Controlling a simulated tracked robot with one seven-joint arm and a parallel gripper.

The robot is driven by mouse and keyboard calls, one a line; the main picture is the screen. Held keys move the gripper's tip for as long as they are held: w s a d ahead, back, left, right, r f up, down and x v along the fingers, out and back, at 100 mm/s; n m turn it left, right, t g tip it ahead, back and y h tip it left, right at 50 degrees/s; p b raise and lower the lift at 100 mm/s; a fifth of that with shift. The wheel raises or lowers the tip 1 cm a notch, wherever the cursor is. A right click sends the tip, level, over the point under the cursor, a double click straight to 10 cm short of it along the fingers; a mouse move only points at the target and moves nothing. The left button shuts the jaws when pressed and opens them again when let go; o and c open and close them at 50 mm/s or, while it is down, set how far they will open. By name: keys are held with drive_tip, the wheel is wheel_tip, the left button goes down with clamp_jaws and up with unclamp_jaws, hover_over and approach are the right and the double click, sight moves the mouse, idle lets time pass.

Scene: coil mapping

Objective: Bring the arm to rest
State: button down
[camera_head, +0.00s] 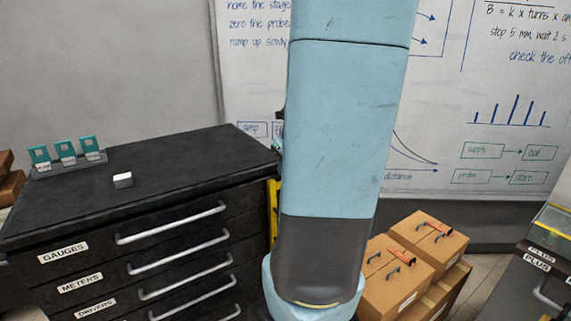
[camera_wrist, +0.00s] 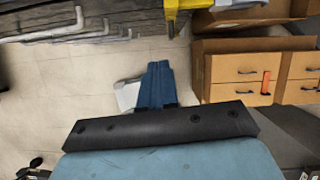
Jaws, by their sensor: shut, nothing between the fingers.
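My arm (camera_head: 340,150) rises through the middle of the head view, its light blue link upright and its dark lower part running down to the bottom edge. My gripper is not seen in the head view. In the wrist view my gripper (camera_wrist: 157,84) shows as dark blue fingers close together beyond a black bar. It is shut and empty, pointing over the pale tiled floor (camera_wrist: 70,95). A small pale thing (camera_wrist: 127,95) shows beside the fingers; I cannot tell what it is.
A dark drawer cabinet (camera_head: 190,165) stands at left, with teal-faced meters (camera_head: 67,152) and a small white block (camera_head: 123,180) on top. Cardboard-coloured boxes (camera_head: 425,237) sit right of my arm. A whiteboard (camera_head: 500,100) is behind. A labelled unit (camera_head: 545,260) stands at far right.

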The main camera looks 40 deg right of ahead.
drive_tip(key=shift+s+r, duration=0.2)
drive_tip(key=shift+r, duration=0.35)
drive_tip(key=s+a+r+n+y, duration=0.1)
drive_tip(key=a+r+n, duration=0.2)
drive_tip(key=a+n, duration=0.55)
drive_tip(key=s+a+r+n, duration=0.1)
drive_tip(key=a+r+n, duration=0.3)
drive_tip(key=a+n, duration=0.4)
drive_tip(key=s+a+r+n, duration=0.1)
drive_tip(key=s+a+n, duration=0.3)
drive_tip(key=n, duration=0.6)
drive_tip(key=s+a+r+n+t, duration=0.1)
drive_tip(key=s+a+n, duration=0.3)
drive_tip(key=n, duration=0.6)
drive_tip(key=shift+a+r+h, duration=0.4)
drive_tip(key=shift+a+r, duration=0.4)
drive_tip(key=shift+a, duration=0.35)
drive_tip(key=shift+s, duration=0.1)
